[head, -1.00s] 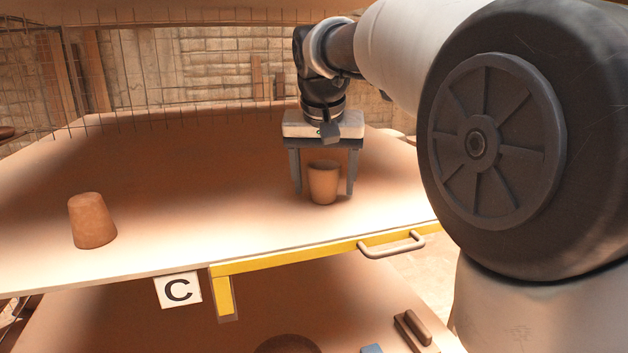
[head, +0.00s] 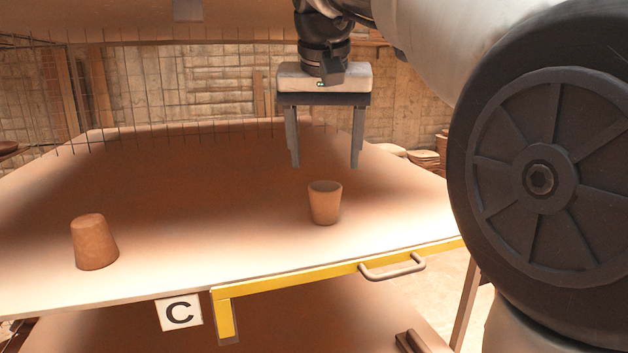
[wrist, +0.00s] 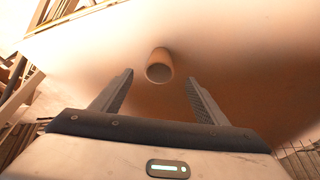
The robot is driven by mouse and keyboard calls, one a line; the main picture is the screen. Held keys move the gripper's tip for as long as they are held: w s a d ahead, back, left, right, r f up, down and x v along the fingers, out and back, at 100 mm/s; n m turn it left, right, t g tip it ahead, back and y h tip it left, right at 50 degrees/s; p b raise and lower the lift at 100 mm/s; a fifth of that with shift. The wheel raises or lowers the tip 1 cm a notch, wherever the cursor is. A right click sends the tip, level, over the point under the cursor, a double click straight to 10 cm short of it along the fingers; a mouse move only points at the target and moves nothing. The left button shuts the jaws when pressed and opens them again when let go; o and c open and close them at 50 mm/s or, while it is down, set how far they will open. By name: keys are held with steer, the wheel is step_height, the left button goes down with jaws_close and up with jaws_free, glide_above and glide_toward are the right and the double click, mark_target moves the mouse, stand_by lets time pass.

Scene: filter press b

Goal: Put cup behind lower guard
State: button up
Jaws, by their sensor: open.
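A terracotta cup (head: 325,204) stands upright, mouth up, on the upper shelf near its front right part. It also shows in the wrist view (wrist: 159,68), beyond and between the fingertips. A second terracotta cup (head: 94,243) stands mouth down at the left of the same shelf. My gripper (head: 325,165) is open and empty, above the upright cup and apart from it. In the wrist view both fingers (wrist: 160,82) are spread with nothing between them. A yellow guard bar (head: 300,275) with a grey handle (head: 392,268) runs along the right part of the shelf's front edge.
The upper shelf (head: 210,195) is clear between the cups. A white C sign (head: 180,313) hangs on its front edge. A wire mesh (head: 150,85) stands at the back. A lower shelf (head: 290,315) shows partly below the yellow bar.

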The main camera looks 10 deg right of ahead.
steer(key=s+d+f+n, duration=0.1)
steer(key=s+d+f, duration=0.1)
steer(key=s+f, duration=0.8)
steer(key=s+d+f+n+t, duration=0.1)
steer(key=s+d+f, duration=0.2)
steer(key=s+f, duration=0.8)
steer(key=shift+s+f+y, duration=0.25)
steer(key=shift+s+y, duration=0.15)
steer(key=shift+s, duration=0.3)
